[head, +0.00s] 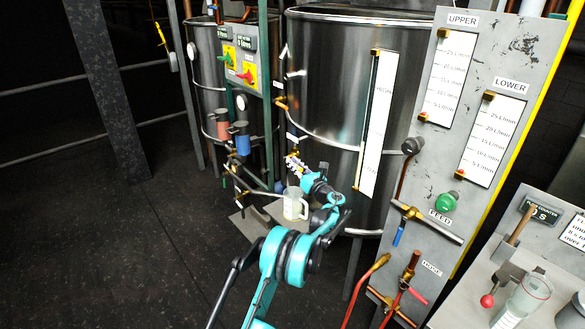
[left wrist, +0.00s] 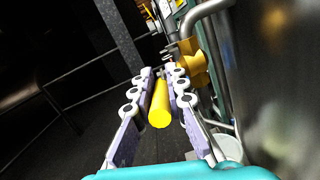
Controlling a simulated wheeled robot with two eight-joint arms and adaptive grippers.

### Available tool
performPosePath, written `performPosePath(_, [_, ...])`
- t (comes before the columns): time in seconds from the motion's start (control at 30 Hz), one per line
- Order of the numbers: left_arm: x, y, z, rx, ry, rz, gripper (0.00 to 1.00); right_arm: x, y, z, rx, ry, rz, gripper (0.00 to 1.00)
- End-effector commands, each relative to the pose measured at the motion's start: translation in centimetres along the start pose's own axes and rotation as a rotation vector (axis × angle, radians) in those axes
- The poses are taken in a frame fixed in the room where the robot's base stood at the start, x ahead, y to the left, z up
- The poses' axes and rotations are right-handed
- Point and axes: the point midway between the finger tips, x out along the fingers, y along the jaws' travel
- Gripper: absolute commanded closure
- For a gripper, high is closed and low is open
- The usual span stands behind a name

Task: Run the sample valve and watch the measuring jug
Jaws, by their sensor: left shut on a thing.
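My left gripper (head: 294,166) reaches in beside the large steel tank, at a small yellow valve low on its left side. In the left wrist view my left gripper (left wrist: 157,95) has its two fingers on either side of the yellow valve handle (left wrist: 160,106) and is shut on it. The brass-yellow valve body (left wrist: 192,62) sits just beyond, on a grey pipe. The measuring jug (head: 295,208) stands upright below the gripper on a small grey plate, partly covered by my arm. Its fill level is too small to read. My right gripper is out of view.
The steel tank (head: 335,80) stands close to the right of my gripper. A panel (head: 440,170) with UPPER and LOWER gauges and FEED and HOSE valves is at the right. A bench (head: 470,310) holds a glass beaker (head: 525,300). Dark floor (head: 100,240) lies open at left.

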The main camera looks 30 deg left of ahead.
Motion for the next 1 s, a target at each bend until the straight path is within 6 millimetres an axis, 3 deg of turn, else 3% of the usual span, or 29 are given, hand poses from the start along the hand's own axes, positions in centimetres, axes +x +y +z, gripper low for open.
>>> performPosePath(0.63, [-0.14,-0.07,-0.48,0.006,-0.063,0.012,1.0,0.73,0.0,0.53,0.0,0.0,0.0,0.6])
performPosePath(0.67, [-0.14,-0.08,-0.49,0.006,-0.063,0.012,0.84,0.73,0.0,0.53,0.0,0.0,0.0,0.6])
performPosePath(0.73, [-0.14,-0.07,-0.48,0.006,-0.063,0.012,0.66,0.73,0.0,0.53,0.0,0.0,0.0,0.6])
performPosePath(1.0, [-0.12,-0.07,-0.42,0.007,-0.064,0.012,0.65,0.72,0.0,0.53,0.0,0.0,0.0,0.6])
